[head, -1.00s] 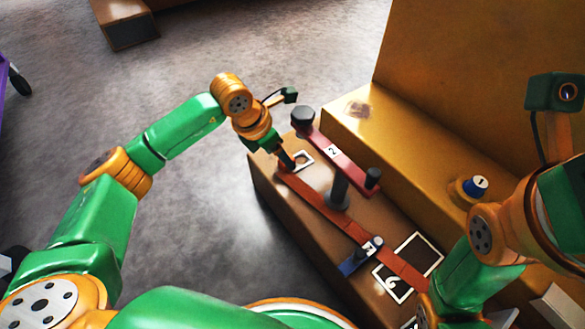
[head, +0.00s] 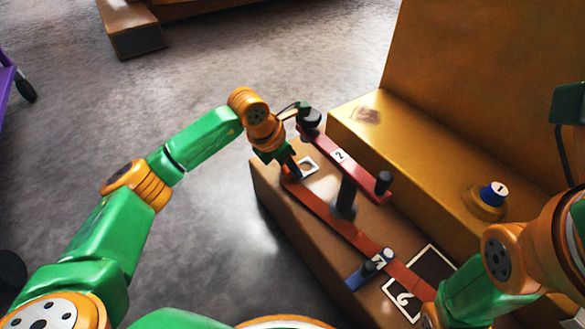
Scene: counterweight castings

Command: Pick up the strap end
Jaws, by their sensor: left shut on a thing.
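The orange-red strap (head: 335,222) runs diagonally along the top of the brown box, from near its far left corner toward the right arm. My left gripper (head: 292,172) points down at the strap's far end and is shut on that end. Whether this end is lifted off the surface is hard to tell. My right gripper (head: 430,312) is near the strap's near end at the bottom right. Its fingers are not clear, so its grip on the strap cannot be made out.
A red bar labelled 2 (head: 350,162) with dark knobs stands on a dark post beside the strap. A blue button labelled 1 (head: 493,194) sits on the yellow ledge (head: 420,150) at right.

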